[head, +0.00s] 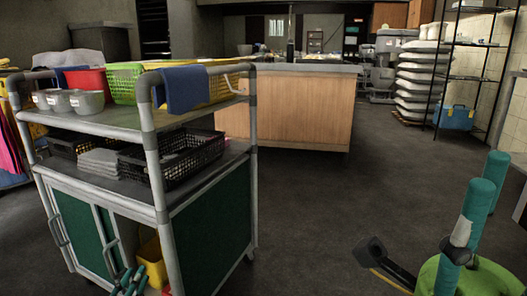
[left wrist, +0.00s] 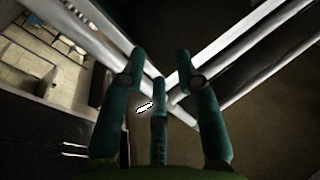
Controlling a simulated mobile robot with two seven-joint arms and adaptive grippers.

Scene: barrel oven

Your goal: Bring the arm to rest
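My left gripper (head: 130,282) shows as small teal fingertips at the bottom edge of the head view, in front of the lower part of the cart (head: 205,82). In the left wrist view its teal fingers (left wrist: 160,100) stand apart with nothing held between them. Pale rails (left wrist: 250,65) cross behind the fingers there. I cannot tell whether the fingers touch them. A large green and teal part (head: 470,240) fills the lower right of the head view.
The cart carries bowls (head: 87,103), a red bin (head: 85,80), a green basket (head: 123,82), a blue cloth (head: 183,89) and black baskets (head: 185,155). A wooden counter (head: 300,110), stacked sacks (head: 418,85) and a blue toolbox (head: 457,117) stand behind. The middle floor is clear.

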